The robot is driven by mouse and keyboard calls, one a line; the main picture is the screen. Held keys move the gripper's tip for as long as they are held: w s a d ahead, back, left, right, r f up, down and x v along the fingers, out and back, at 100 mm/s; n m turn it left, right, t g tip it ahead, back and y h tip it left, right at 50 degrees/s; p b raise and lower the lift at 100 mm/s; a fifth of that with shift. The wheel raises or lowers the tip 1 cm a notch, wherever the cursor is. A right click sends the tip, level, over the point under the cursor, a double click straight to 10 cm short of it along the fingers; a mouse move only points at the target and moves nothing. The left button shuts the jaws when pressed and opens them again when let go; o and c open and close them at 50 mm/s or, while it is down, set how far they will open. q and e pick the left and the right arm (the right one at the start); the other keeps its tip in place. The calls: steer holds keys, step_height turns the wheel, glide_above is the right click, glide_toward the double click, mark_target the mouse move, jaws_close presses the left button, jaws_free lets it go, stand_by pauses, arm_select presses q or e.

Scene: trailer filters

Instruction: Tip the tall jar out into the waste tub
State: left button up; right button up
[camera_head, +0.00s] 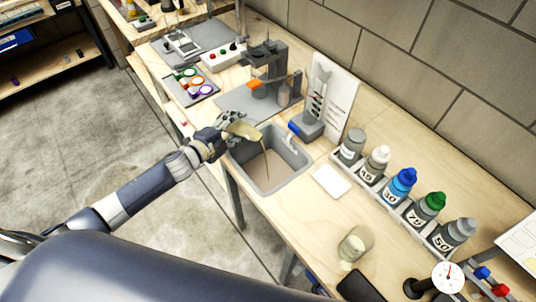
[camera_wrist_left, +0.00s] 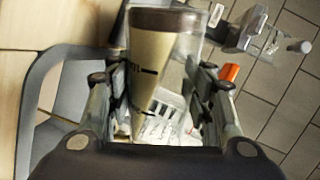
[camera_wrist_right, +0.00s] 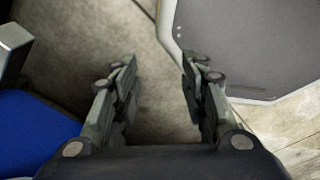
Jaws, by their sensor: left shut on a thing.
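My left gripper (camera_head: 222,130) is shut on the tall jar (camera_head: 243,130), a clear vessel with tan contents. The jar is tilted over the grey waste tub (camera_head: 303,160), and a thin brown stream runs from its mouth into the tub. In the left wrist view, the jar (camera_wrist_left: 160,55) lies between the fingers (camera_wrist_left: 150,85). Its tan contents slant across it, with a dark brown band at the far end. My right gripper (camera_wrist_right: 158,75) is open and empty in the right wrist view; it does not show in the head view.
A white pad (camera_head: 331,180) lies right of the tub, and a small glass of pale liquid (camera_head: 355,243) stands nearer me. A rack of numbered bottles (camera_head: 400,187) lines the wall side. A grey device (camera_head: 311,118) and a stand (camera_head: 268,70) are behind the tub.

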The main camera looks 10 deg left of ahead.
mark_target(241, 132)
arm_select(q)
steer(key=shift+s+d+m, duration=0.15)
steer(key=shift+d+m, duration=0.25)
steer(key=shift+d, duration=0.1)
stand_by(1.0)
steer(key=shift+s+d+f+m+t+y, duration=0.15)
steer(key=shift+m+y, duration=0.1)
steer(key=shift+m, duration=0.2)
steer(key=shift+w+d+f+m+t+y, duration=0.1)
steer(key=shift+m+y, duration=0.1)
steer(key=shift+m, duration=0.3)
steer(key=shift+s+d+f+m+t+y, duration=0.15)
steer(key=shift+m+y, duration=0.1)
steer(key=shift+m, duration=0.2)
stand_by(2.4)
steer(key=shift+s+d+r+m+y+p, duration=0.1)
steer(key=shift+d+r+m+y+p, duration=0.25)
steer(key=shift+r+m, duration=0.3)
steer(key=shift+s+d+r+m+y+p, duration=0.15)
steer(key=shift+d+r+m+p, duration=0.1)
steer(key=shift+d+r+m, duration=0.3)
stand_by(1.5)
